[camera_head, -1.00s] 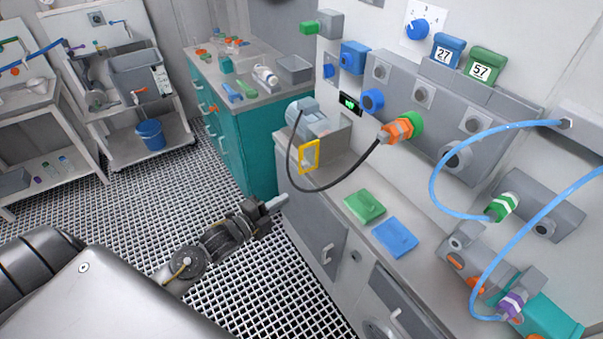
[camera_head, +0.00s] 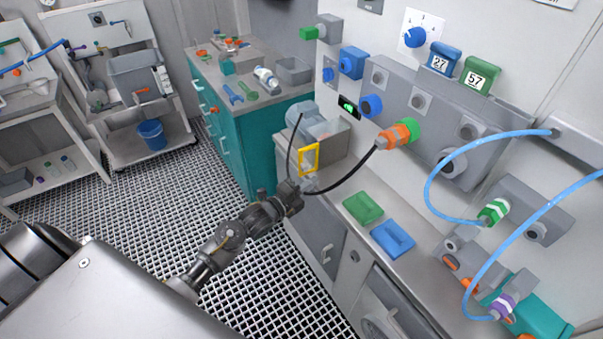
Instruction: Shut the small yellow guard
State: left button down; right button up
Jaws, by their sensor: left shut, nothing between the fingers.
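The small yellow guard (camera_head: 316,153) is an upright rectangular frame with an open middle. It stands at the near left end of a grey box (camera_head: 334,143) on the bench. A round grey motor-like part (camera_head: 300,116) sits behind it. Whether the guard is swung open or flush with the box is hard to tell. My left gripper (camera_head: 309,186) is shut and empty, just below the guard's lower edge. Its tip is close to the guard; I cannot tell whether they touch. My right gripper is not in view.
A black cable (camera_head: 345,182) loops from the motor to an orange-and-green plug (camera_head: 398,134), passing close to my left gripper's tip. Green (camera_head: 363,207) and blue (camera_head: 392,239) pads lie on the bench. Blue hoses hang at right. The grating floor at left is clear.

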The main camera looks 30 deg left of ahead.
aim_at(310, 163)
pick_arm(q)
jog(key=w+a, duration=0.2)
jog(key=a, duration=0.1)
jog(key=shift+a+p, duration=0.2)
jog(key=shift+p, duration=0.15)
